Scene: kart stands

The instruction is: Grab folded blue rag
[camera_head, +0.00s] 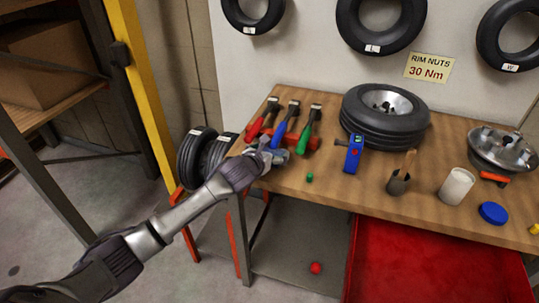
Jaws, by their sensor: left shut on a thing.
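My left arm comes in from the lower left, and its gripper (266,156) is at the left front edge of the wooden bench (330,185). The gripper is shut on a small grey-blue piece that looks like the folded blue rag (278,157). The gripper hides much of the rag, so its folds and its full outline do not show. I cannot tell whether the rag still touches the bench top. My right gripper is not in view.
Red, blue and green-handled tools (285,125) stand just behind the gripper. A wheel (385,118), a blue device (353,153), a dark cup (398,183), a white cup (456,187) and a small green piece (309,176) are to the right. Tyres (196,155) stand left of the bench.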

